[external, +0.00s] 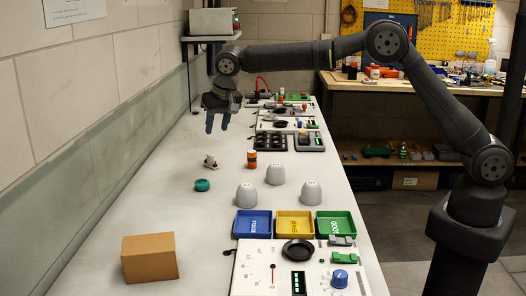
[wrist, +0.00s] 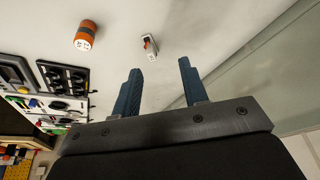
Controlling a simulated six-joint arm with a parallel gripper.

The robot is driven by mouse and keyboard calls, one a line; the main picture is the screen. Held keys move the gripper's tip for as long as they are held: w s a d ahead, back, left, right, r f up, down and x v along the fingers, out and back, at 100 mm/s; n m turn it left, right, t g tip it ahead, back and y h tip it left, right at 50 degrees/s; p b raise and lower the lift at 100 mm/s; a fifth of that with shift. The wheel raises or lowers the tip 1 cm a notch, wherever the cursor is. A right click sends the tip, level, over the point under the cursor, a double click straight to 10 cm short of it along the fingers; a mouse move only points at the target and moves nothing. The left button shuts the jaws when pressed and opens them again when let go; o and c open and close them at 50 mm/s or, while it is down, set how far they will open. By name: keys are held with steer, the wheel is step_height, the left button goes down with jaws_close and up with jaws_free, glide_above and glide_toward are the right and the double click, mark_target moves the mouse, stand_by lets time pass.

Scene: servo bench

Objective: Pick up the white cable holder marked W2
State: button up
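A small white piece (external: 210,162) with a dark part stands on the white bench, left of an orange and black cylinder. It looks like the cable holder, but no W2 mark is readable. It also shows in the wrist view as a white piece (wrist: 151,55) with an orange-red and dark part, ahead of the fingertips. My gripper (external: 216,126) is above the bench, behind and higher than this piece. Its two blue fingers (wrist: 159,67) are apart with nothing between them, not touching the piece.
The orange cylinder (external: 252,158), a teal ring (external: 202,185) and three pale domed cups, one here (external: 275,174), stand nearby. Blue (external: 239,226), yellow and green trays are closer to the camera. A cardboard box (external: 149,257) sits front left. Panels line the bench's right; a wall bounds its left.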

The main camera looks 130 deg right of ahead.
steer(key=n, duration=0.1)
glide_toward(213, 156)
steer(key=shift+x, duration=5.05)
jaws_close()
